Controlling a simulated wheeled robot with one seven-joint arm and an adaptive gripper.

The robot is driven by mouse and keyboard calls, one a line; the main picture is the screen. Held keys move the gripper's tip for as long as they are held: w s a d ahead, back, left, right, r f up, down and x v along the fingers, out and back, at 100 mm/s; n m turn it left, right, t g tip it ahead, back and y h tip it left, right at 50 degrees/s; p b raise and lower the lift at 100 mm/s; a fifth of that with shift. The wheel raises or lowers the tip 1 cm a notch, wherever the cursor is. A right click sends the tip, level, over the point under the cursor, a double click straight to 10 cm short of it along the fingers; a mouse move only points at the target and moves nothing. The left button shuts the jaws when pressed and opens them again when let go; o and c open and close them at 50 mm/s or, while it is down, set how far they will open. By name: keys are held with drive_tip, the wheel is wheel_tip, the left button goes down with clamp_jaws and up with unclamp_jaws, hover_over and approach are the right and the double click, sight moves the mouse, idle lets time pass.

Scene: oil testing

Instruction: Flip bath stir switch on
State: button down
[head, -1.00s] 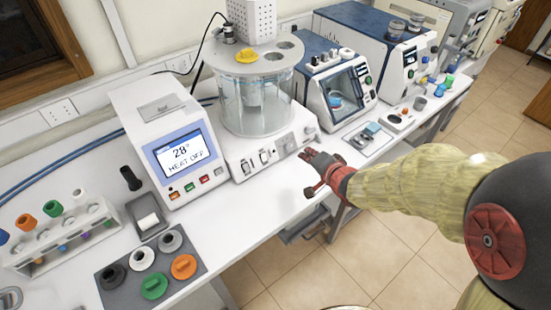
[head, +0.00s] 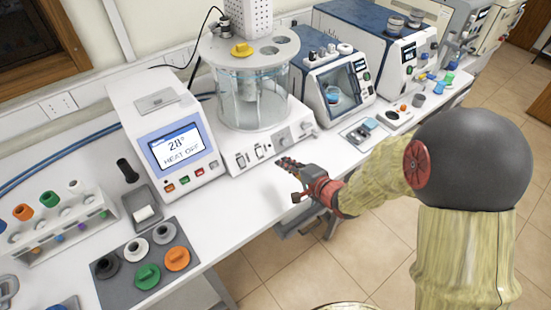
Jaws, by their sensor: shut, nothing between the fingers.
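The glass bath (head: 252,100) stands on a white base (head: 270,145) at the back of the bench. The base's front carries two rocker switches, a left one (head: 241,160) and a right one (head: 262,151), with knobs (head: 283,139) to their right. The labels are too small to read, so I cannot tell which switch is for stirring or how either is set. My gripper (head: 281,163) is shut and empty, in front of the base and just right of and below the right switch. A small gap to the panel seems to remain.
A control unit (head: 165,140) reading 28° and HEAT OFF stands left of the bath. Blue-topped instruments (head: 340,85) stand to the right. A mat with stoppers (head: 125,285) and a tube rack (head: 60,235) lie front left. Bare bench (head: 235,205) lies before the bath.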

sight(258, 147)
drive_tip(key=b+x, duration=0.3)
drive_tip(key=x, duration=1)
drive_tip(key=shift+w, duration=0.1)
drive_tip(key=shift+r, duration=0.1)
drive_tip(key=shift+w+a+r+p, duration=0.15)
drive_tip(key=shift+w+p, duration=0.05)
drive_tip(key=shift+p, duration=1.05)
drive_tip(key=shift+w+f+g+h, duration=0.1)
drive_tip(key=shift+f+g+h, duration=0.2)
drive_tip(key=shift+r, duration=0.1)
drive_tip(key=shift+r+p, duration=0.75)
drive_tip(key=shift+p, duration=0.15)
